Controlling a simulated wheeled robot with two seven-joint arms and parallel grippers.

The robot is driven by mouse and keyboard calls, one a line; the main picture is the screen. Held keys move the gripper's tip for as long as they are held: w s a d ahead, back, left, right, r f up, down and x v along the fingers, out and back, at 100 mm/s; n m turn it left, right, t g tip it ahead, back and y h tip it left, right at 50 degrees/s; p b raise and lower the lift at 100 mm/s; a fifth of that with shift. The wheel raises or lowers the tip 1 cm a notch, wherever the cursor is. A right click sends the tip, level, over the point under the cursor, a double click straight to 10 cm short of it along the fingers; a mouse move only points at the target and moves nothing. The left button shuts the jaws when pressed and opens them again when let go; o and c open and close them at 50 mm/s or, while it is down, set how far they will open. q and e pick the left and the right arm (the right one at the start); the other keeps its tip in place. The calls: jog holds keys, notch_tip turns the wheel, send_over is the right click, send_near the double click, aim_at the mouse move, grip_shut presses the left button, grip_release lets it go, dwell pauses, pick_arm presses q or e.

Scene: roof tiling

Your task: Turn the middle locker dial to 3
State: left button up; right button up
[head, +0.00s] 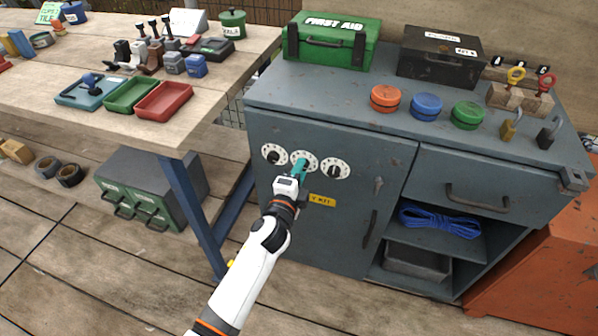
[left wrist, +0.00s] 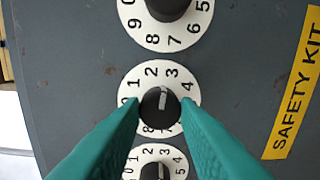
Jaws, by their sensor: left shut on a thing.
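The middle locker dial (head: 303,159) is a white numbered disc with a black knob on the grey-blue cabinet door. It also shows in the left wrist view (left wrist: 134,84), between two similar dials. My left gripper (head: 301,162) has its teal fingers on either side of the black knob (left wrist: 159,112), shut on it. The white mark on the knob points up and slightly right in the left wrist view, between 2 and 3, closer to 3. The fingers cover part of the lower numbers. My right gripper is not in view.
The other dials sit close on each side, the left one (head: 275,154) and the right one (head: 335,168). A yellow safety kit label (head: 322,200) is just below. A door handle (head: 369,229) sticks out to the right. The workbench (head: 225,60) stands left.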

pick_arm(q)
jog(key=shift+m, duration=1.1)
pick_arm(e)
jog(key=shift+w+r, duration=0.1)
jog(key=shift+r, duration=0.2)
pick_arm(q)
jog(key=o, duration=1)
jog(key=p+v, duration=0.1)
jog(key=v, duration=1.1)
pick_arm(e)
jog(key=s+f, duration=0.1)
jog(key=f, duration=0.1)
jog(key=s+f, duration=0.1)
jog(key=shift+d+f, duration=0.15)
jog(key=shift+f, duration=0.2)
